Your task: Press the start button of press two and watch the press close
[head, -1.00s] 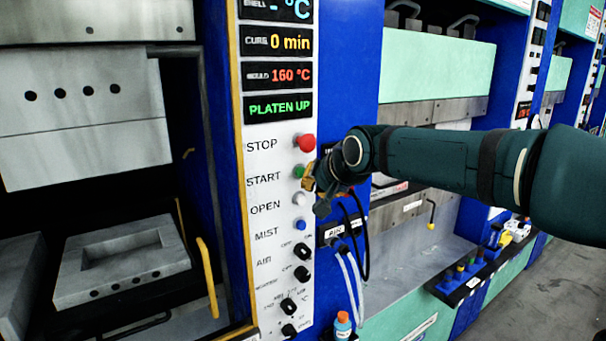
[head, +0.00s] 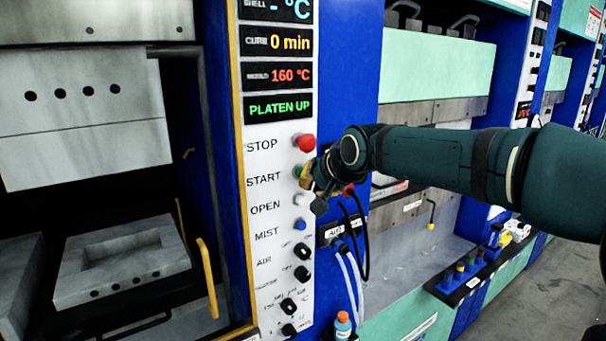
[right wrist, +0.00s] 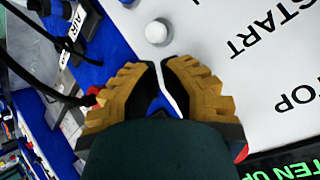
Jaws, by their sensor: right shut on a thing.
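The press at left stands open, with its upper block (head: 85,150) raised above the lower mould (head: 120,270). Its control panel display (head: 278,107) reads PLATEN UP in green. The green start button (head: 298,172) shows only in part beside the START label, behind my right gripper (head: 312,182). The gripper's yellow-brown fingers also show in the right wrist view (right wrist: 157,75), drawn close over the panel with a narrow gap. They cover the green button there, so its contact with them is hidden. My left gripper is not in view.
The red stop button (head: 305,142) is just above the gripper, and the white open button (right wrist: 156,32) is close by. Black and pale hoses (head: 360,235) hang right of the panel. A yellow handle (head: 207,275) stands by the mould.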

